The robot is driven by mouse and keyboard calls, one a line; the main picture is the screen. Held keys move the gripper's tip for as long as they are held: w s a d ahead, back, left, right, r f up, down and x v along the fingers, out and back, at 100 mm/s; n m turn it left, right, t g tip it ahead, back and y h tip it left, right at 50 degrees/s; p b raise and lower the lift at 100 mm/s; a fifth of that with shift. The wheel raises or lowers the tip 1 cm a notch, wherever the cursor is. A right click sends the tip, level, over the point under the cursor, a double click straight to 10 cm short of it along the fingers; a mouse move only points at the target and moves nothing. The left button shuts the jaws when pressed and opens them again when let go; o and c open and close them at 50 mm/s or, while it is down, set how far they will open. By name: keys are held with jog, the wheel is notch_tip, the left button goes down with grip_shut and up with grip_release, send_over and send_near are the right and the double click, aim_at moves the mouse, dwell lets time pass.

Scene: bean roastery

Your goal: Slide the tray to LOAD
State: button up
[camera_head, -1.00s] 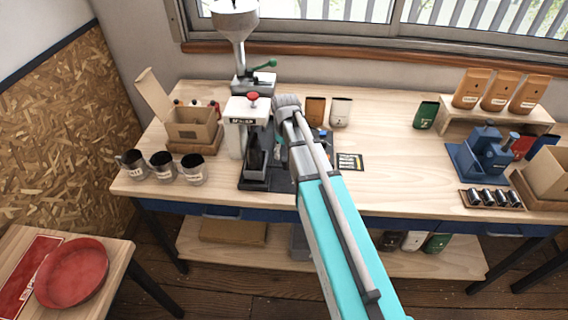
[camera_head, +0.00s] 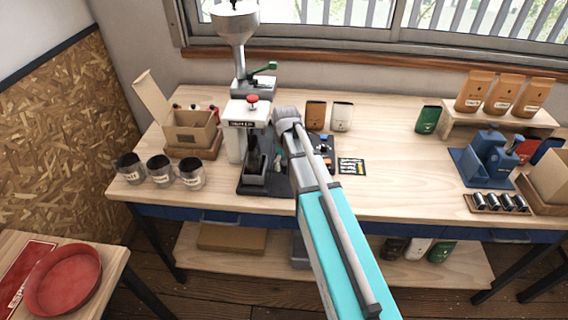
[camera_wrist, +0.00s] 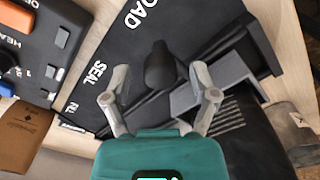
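The machine's black base plate (camera_wrist: 105,55) carries the white words LOAD, SEAL and one partly hidden word that looks like FILL. The grey tray (camera_wrist: 218,82) lies on this plate in the wrist view, right of a dark rounded knob (camera_wrist: 160,66). I cannot tell for sure whether the knob is joined to the tray. My gripper (camera_wrist: 160,80) is open, with one finger on each side of the knob and gaps on both sides. In the head view the tray (camera_head: 253,168) sits under the white sealer head (camera_head: 247,112), and my arm partly hides the plate.
A control box (camera_wrist: 45,50) with coloured buttons stands beside the plate. Several dark cups (camera_head: 160,170) stand left of the machine, and an open cardboard box (camera_head: 190,135) is behind them.

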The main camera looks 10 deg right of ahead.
grip_shut()
jog(key=shift+s+a, duration=0.25)
jog(key=shift+s, duration=0.65)
jog(key=shift+o, duration=0.6)
grip_release()
